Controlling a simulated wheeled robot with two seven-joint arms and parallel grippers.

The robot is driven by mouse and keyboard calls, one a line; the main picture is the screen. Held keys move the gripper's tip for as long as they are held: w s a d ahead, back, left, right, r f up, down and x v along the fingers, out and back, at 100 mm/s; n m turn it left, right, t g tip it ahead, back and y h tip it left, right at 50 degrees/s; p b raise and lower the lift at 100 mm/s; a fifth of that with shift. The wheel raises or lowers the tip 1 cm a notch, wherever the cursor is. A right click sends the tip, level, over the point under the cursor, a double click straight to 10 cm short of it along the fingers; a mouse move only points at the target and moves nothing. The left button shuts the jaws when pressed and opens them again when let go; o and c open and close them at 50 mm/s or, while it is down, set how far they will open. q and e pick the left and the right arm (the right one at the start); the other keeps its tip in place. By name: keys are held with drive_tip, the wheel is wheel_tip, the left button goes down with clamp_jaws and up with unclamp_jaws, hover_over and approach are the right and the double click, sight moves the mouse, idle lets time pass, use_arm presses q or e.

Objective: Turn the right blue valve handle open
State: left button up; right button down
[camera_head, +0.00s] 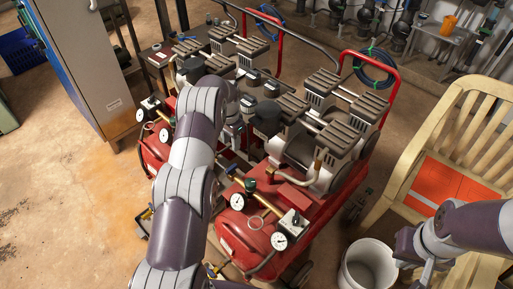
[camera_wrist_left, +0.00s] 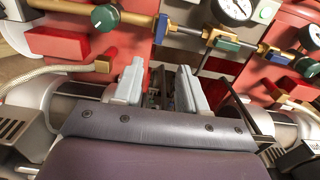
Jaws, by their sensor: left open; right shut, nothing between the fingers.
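A blue-green part (camera_wrist_left: 228,45) sits on the brass line below a gauge. I cannot tell for sure which is the right blue valve handle. My left gripper (camera_wrist_left: 160,88) is open, its two pale fingers apart, with no valve handle between them. In the head view my left arm reaches over the compressors, and its gripper (camera_head: 235,131) is partly hidden among them. My right gripper (camera_head: 412,246) is shut and empty, far right above a white bucket.
Red compressor tanks (camera_head: 262,232) carry gauges, brass pipes and grey motor heads (camera_head: 335,140) close around my left gripper. A grey cabinet (camera_head: 85,60) stands at left. Floor at lower left is mostly clear.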

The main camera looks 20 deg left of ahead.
sight(231, 167)
use_arm(q)
drive_tip(key=f, duration=0.8)
drive_tip(key=s+f, duration=0.1)
drive_tip(key=f, duration=0.3)
drive_tip(key=shift+s+a+f+b, duration=0.1)
drive_tip(key=shift+a+f+b, duration=0.1)
drive_tip(key=shift+f+b, duration=0.1)
drive_tip(key=shift+r, duration=0.1)
clamp_jaws()
